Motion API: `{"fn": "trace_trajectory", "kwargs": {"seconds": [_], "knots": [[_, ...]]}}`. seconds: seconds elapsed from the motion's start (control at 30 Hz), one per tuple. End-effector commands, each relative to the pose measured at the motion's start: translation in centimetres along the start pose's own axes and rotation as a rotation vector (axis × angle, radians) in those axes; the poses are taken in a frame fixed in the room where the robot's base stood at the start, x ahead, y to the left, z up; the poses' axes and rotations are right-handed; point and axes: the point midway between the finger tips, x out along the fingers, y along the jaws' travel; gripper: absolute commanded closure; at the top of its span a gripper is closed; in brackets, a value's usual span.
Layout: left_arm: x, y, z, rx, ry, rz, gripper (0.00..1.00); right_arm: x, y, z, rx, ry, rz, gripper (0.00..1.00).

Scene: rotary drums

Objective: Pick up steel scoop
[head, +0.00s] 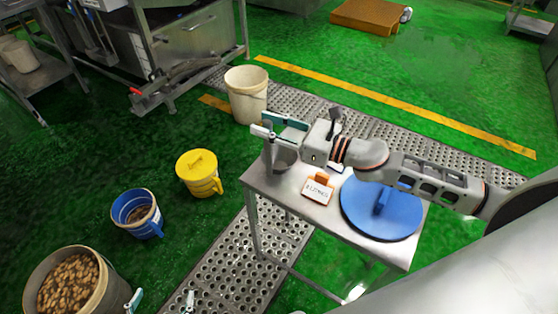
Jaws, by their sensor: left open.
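The steel scoop (285,158) appears as a grey metal cup with an upright handle at the left end of the small steel table (318,213). My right gripper (271,125) reaches in from the right and is above the cup, with its teal-padded fingers at the top of the handle. I cannot tell whether the fingers touch the handle or are closed on it. The gripper and wrist hide part of the scoop. My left gripper (162,300) shows only its fingertips at the bottom edge. They are well apart with nothing between them.
A blue round lid (365,218) and an orange-and-white label card (318,190) lie on the table. A perforated drain strip (228,255) runs past the table.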

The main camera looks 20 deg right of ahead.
Motion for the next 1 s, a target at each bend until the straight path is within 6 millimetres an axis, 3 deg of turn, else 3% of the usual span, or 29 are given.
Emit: {"fn": "trace_trajectory", "kwargs": {"seconds": [0.03, 0.13, 0.17, 0.67, 0.87, 1.0], "knots": [[0.0, 0.0, 0.1, 0.0, -0.001, 0.0, 0.15, 0.0, 0.0, 0.0, 0.0, 0.0, 0.0, 0.69], [0.0, 0.1, 0.3, 0.0, -0.005, 0.001, 0.15, 0.0, 0.0, 0.0, 0.0, 0.0, 0.0, 0.95], [0.0, 0.1, 0.3, 0.0, -0.006, 0.001, 0.15, 0.0, 0.0, 0.0, 0.0, 0.0, 0.0, 1.0], [-0.1, 0.1, 0.4, 0.0, -0.01, 0.002, 0.15, 0.0, 0.0, 0.8, -0.003, -0.002, 0.001, 1.0], [-0.6, -0.1, -0.6, 0.0, -0.005, 0.0, 0.15, 0.0, -0.1, 3.4, -0.005, -0.003, 0.001, 1.0], [-1.3, -0.3, -1.9, 0.001, 0.0, -0.001, 0.15, -0.1, -0.1, 7.2, -0.009, -0.004, 0.002, 1.0]]}}
